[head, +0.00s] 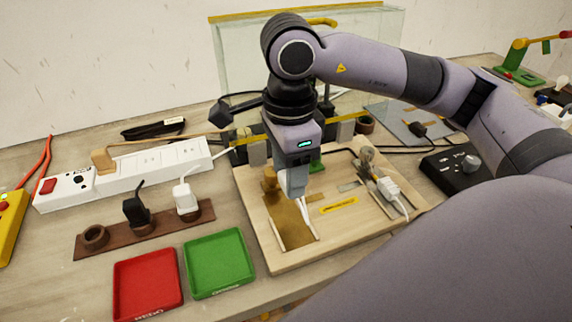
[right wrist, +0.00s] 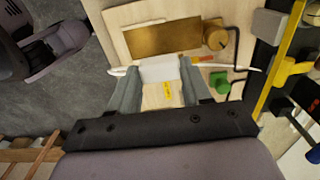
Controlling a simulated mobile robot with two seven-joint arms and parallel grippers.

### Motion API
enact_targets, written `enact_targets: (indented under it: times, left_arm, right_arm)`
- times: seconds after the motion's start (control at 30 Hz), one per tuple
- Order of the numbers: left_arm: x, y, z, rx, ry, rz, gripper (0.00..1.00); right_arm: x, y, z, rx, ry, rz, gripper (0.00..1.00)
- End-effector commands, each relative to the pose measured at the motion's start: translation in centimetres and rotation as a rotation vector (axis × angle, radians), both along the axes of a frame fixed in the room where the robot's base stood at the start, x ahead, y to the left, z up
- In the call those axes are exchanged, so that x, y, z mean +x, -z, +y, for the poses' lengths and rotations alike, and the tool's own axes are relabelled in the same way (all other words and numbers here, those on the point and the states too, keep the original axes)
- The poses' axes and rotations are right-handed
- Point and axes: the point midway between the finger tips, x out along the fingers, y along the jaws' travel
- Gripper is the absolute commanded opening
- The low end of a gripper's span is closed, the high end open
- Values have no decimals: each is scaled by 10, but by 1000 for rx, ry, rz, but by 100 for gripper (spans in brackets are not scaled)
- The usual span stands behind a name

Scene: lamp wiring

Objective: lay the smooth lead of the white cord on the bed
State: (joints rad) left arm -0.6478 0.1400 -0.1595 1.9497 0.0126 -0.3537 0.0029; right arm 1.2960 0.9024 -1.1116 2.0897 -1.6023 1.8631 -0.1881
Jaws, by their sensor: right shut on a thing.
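My right gripper (head: 297,192) is low over the wooden board, pointing down, with its fingers shut on the white cord (right wrist: 232,67). In the right wrist view a pale piece (right wrist: 160,69) shows between the fingers, and white cord sticks out on both sides. In the head view white strands of the cord (head: 308,222) hang just below the fingers. I cannot tell the smooth lead from the other one. The bed looks like the brass plate (head: 292,232) on the board; it also shows in the right wrist view (right wrist: 160,40). The cord looks apart from or just beside the plate; contact is unclear.
The wooden board (head: 345,235) carries a yellow label (head: 339,206) and a white fitting (head: 388,188) with cord at right. Red (head: 147,285) and green (head: 220,262) trays, a plug rack (head: 160,226) and a power strip (head: 150,168) stand left. A black dial box (head: 457,172) stands right.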

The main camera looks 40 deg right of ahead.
Motion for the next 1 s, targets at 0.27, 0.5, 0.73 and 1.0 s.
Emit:
enact_targets:
  times: [0.27, 0.5, 0.73, 1.0]
  left_arm:
    - [0, 15, 0, 0, 0, 1, 59]
    - [0, 25, 0, 0, 0, 1, 59]
    - [-1, 27, 0, 0, 0, 2, 59]
    - [-1, 27, 0, 0, 0, 2, 59]
  right_arm:
    - [-1, 24, 0, 0, -2, 2, 19]
    - [0, 43, 0, 0, -2, 1, 19]
    - [0, 47, 0, 0, -3, 1, 19]
    - [0, 46, 0, 0, -3, 1, 19]
